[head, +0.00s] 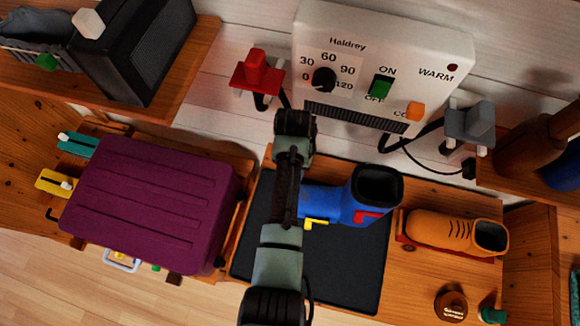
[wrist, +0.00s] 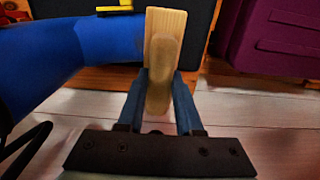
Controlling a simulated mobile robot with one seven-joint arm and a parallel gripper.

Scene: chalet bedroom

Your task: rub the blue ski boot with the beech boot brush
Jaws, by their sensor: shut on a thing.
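In the wrist view the boot (wrist: 45,70) fills the left side. My gripper (wrist: 160,88) is shut on the beech boot brush (wrist: 165,28), holding its pale handle between both fingers. The brush head is close beside the boot; I cannot tell whether they touch. In the head view the brush is hidden behind my arm.
A purple suitcase (head: 150,203) stands left of the mat. An orange shoe (head: 445,230) and small jars (head: 452,304) are at the right. A white heater panel (head: 400,50) with hanging cables is on the wall behind. The mat's front right is clear.

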